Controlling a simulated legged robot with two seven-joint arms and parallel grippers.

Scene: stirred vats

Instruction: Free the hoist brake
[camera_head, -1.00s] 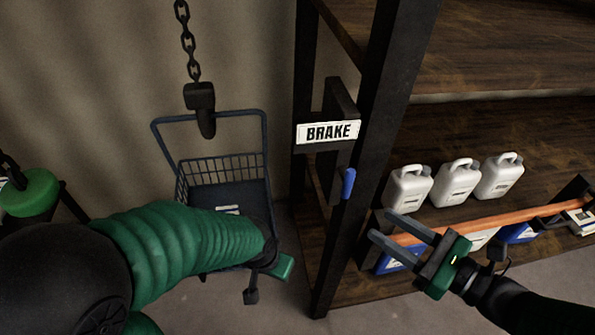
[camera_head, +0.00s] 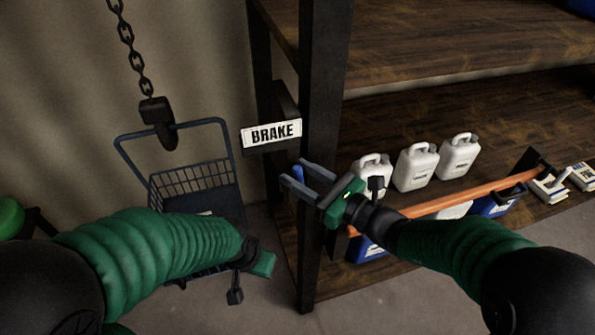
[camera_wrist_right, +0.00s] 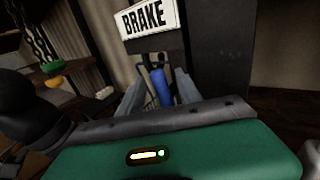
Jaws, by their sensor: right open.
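The brake is a dark box on the shelf post with a white BRAKE sign (camera_head: 271,134). Its blue lever handle (camera_head: 298,172) hangs below the sign, partly hidden by my right gripper. My right gripper (camera_head: 294,171) is open, its fingertips at the handle. In the right wrist view the blue handle (camera_wrist_right: 162,88) shows between the two open fingers (camera_wrist_right: 160,92); I cannot tell whether they touch it. My left gripper (camera_head: 262,264) is low in front of the cart, and its jaws cannot be made out.
A chain with a dark hook (camera_head: 158,122) hangs over a wire-basket cart (camera_head: 195,182) at the left. The shelf post (camera_head: 318,140) stands beside the brake. White jugs (camera_head: 417,166) stand on the shelf behind an orange rail (camera_head: 470,194). A green object (camera_head: 10,216) is at the left edge.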

